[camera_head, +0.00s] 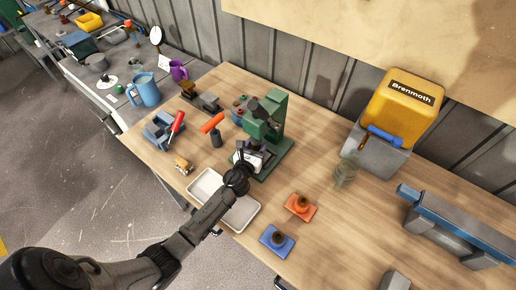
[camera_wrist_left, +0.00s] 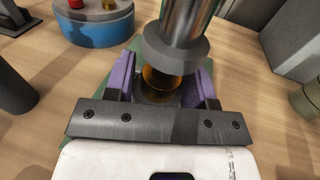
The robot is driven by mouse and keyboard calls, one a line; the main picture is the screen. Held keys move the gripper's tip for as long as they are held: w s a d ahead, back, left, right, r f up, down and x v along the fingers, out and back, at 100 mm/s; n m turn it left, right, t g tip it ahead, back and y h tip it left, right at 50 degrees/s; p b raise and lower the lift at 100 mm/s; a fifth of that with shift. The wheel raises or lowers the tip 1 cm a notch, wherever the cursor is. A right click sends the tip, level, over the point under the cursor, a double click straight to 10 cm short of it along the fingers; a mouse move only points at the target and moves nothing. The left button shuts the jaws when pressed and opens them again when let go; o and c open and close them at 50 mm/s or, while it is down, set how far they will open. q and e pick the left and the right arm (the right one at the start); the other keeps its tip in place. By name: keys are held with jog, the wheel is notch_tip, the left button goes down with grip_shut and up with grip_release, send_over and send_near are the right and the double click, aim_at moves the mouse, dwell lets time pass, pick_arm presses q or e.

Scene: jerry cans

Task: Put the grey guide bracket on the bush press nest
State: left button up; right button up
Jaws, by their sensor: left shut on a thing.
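The green bush press (camera_head: 268,125) stands on the wooden bench, and my left gripper (camera_head: 247,155) is at its front, low under the head. In the left wrist view the purple jaw pads of my left gripper (camera_wrist_left: 160,88) stand on either side of a grey part, which seems to be the guide bracket (camera_wrist_left: 188,96). A brass-coloured round piece (camera_wrist_left: 158,82) shows in the middle. The press's steel ram (camera_wrist_left: 185,30) hangs just above and partly covers it. The nest is hidden under the part and gripper, so I cannot tell whether the bracket touches it. My right gripper is not in view.
A white tray (camera_head: 205,186) lies below my left arm. An orange block (camera_head: 301,207) and a blue block (camera_head: 277,241) with brown knobs stand to the right. A red-handled tool (camera_head: 177,122) and an orange-headed mallet (camera_head: 213,124) are left of the press. A round blue container (camera_wrist_left: 95,24) stands behind.

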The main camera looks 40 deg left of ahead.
pick_arm(q)
jog(key=shift+s+d, duration=0.1)
jog(key=shift+d, duration=0.05)
jog(key=shift+f, duration=0.2)
jog(key=o, duration=1.2)
jog(key=shift+r, duration=0.2)
jog(key=p+v, duration=0.1)
jog(key=v, duration=1.1)
